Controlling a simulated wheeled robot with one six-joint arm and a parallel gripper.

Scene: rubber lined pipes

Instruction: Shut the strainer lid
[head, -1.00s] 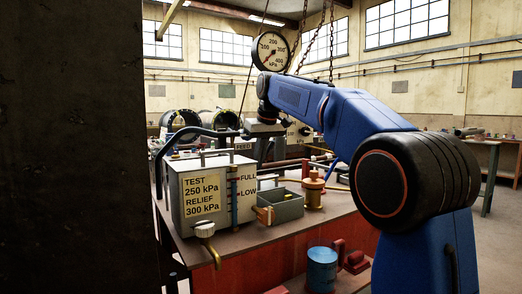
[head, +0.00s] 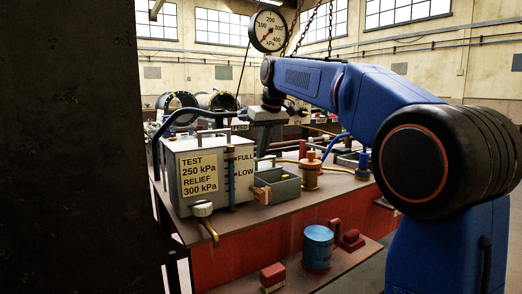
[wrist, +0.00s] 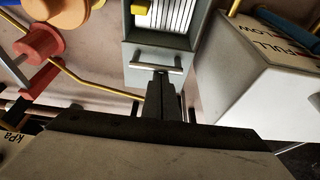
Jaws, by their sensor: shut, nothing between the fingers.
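The strainer is a small grey open box (head: 288,190) right of the tank in the head view. In the wrist view its open top shows pale ribs (wrist: 172,14) and a yellow piece. A grey panel with a bar handle (wrist: 157,68), apparently the raised lid, stands at the box's near end in the wrist view. My gripper (wrist: 162,80) is shut and empty, its tips close to the handle; I cannot tell whether they touch. In the head view my gripper (head: 262,150) points down behind the box, its tips partly hidden.
A grey tank (head: 205,172) with test labels and a level tube stands close beside the strainer. A brass-coloured fitting (head: 310,172) stands on its other side. Thin pipes cross the bench (head: 335,190). A blue drum (head: 318,247) sits on the lower shelf.

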